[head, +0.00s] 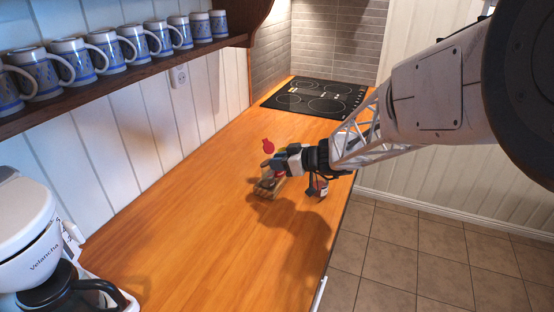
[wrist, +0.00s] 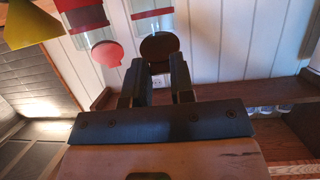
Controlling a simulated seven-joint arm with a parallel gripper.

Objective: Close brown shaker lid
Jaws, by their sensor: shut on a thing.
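My gripper (head: 276,164) is over the wooden counter, low beside a small wooden rack (head: 267,190). In the wrist view its two fingers (wrist: 157,76) stand either side of the round brown lid (wrist: 160,46) and are shut on it. The lid looks like a dark brown disc at the end of a clear shaker (wrist: 153,24); the fingers partly hide its lower edge. I cannot tell whether it lies flush. A second clear shaker (wrist: 92,36) with a round red lid (wrist: 106,53) is to the left, apart from the fingers. The red lid also shows in the head view (head: 268,146).
A small dark bottle (head: 317,187) stands just right of the gripper. A yellow item (wrist: 28,24) is at the wrist view's upper left. A coffee maker (head: 35,250) is front left, a black cooktop (head: 314,97) behind. The front counter (head: 215,255) is clear.

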